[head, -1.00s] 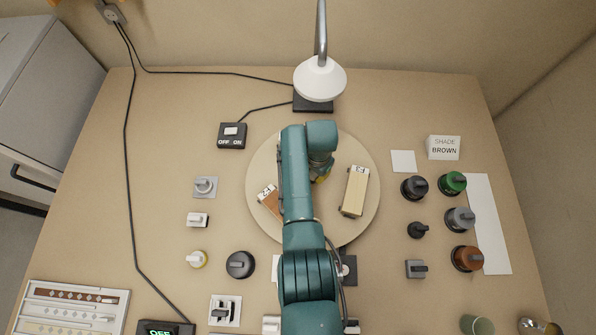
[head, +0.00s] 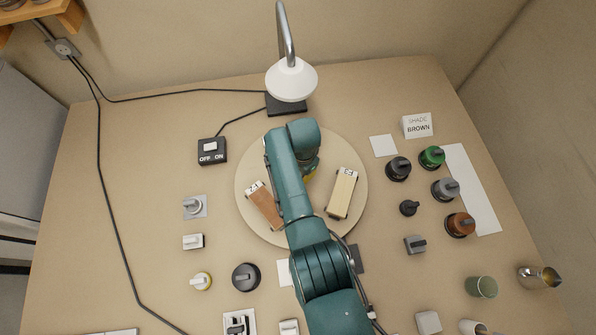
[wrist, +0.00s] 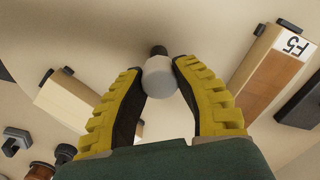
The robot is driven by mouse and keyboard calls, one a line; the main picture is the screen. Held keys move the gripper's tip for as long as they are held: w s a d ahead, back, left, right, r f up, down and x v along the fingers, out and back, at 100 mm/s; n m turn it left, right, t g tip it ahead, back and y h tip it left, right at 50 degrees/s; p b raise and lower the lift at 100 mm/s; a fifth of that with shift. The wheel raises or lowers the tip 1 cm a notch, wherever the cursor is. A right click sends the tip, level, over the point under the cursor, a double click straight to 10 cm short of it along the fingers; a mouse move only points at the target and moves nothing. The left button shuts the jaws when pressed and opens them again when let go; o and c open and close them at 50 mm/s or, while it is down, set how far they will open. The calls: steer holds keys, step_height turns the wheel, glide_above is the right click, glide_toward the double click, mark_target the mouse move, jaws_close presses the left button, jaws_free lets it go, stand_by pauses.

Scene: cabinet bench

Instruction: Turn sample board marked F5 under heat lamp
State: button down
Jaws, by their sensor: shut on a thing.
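The sample board marked F5 (wrist: 272,72), brown and cream with a white label, lies at the right in the wrist view. It appears to be the brown board (head: 265,208) on the left of the round turntable (head: 276,157) in the head view. A cream board (head: 342,193) lies on the disc's right side; it is also at the left in the wrist view (wrist: 75,102). My gripper (wrist: 160,73) is shut on a pale faceted knob (wrist: 160,80) with a dark stem, between the two boards. The white heat lamp (head: 291,80) stands behind the disc. My arm hides the disc's middle.
An OFF/ON switch box (head: 212,150) stands left of the lamp. Several dark-based knobs (head: 398,168) stand right of the disc, near a SHADE BROWN sign (head: 417,126). More small parts lie left and in front. A black cable (head: 106,190) crosses the left side.

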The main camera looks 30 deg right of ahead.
steer(key=shift+s+f, duration=0.1)
steer(key=shift+f, duration=0.05)
steer(key=c, duration=0.7)
jaws_free()
steer(key=shift+d, duration=0.1)
step_height(320, 180, up, 12)
